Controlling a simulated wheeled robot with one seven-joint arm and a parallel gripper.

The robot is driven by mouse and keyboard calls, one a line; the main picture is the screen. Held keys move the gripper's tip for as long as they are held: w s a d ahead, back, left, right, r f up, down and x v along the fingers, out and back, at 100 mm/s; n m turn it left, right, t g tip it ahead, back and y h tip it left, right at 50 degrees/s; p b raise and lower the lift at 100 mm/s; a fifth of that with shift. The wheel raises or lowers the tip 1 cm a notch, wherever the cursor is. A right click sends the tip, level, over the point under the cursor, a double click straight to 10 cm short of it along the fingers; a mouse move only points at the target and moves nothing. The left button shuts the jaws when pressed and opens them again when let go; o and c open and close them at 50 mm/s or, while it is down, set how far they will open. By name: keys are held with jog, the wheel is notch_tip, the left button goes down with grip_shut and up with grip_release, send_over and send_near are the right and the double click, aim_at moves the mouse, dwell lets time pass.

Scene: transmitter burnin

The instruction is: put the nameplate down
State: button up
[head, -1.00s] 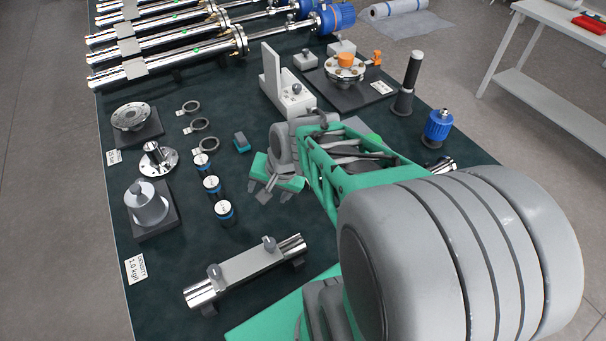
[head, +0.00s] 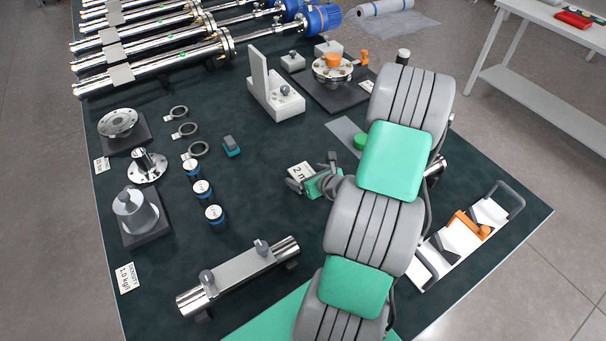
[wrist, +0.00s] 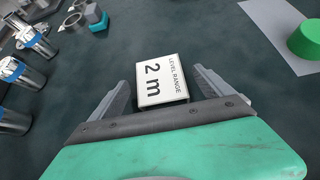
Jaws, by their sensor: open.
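The nameplate (head: 299,172) is a small pale plate reading "LEVEL RANGE 2 m". In the wrist view the nameplate (wrist: 162,80) lies face up, apparently on the dark mat (wrist: 225,40). My gripper (head: 312,173) is low over the middle of the mat. In the wrist view its jaws (wrist: 161,82) are open, one finger on each side of the plate, with a gap at the right finger. The plate's near edge is close to the gripper's grey front bar. Whether the left finger touches it is hard to tell.
A grey sheet with a green round piece (head: 360,142) lies behind my gripper, partly hidden by my arm. A small teal-grey block (head: 231,146) and several blue-banded cylinders (head: 203,190) stand to the left. A chrome tube with a grey bar (head: 240,272) lies in front.

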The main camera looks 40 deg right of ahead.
jog(key=shift+w+f, duration=0.25)
jog(key=shift+w, duration=0.15)
jog(key=shift+c, duration=0.5)
jog(key=c, duration=1.7)
jog(key=shift+o, duration=0.2)
jog(key=shift+r, duration=0.7)
jog(key=s+a+r+p, duration=0.3)
jog(key=s+a+r, duration=0.3)
jog(key=s+r, duration=0.5)
jog(key=shift+p+v, duration=0.35)
jog(key=shift+v, duration=0.5)
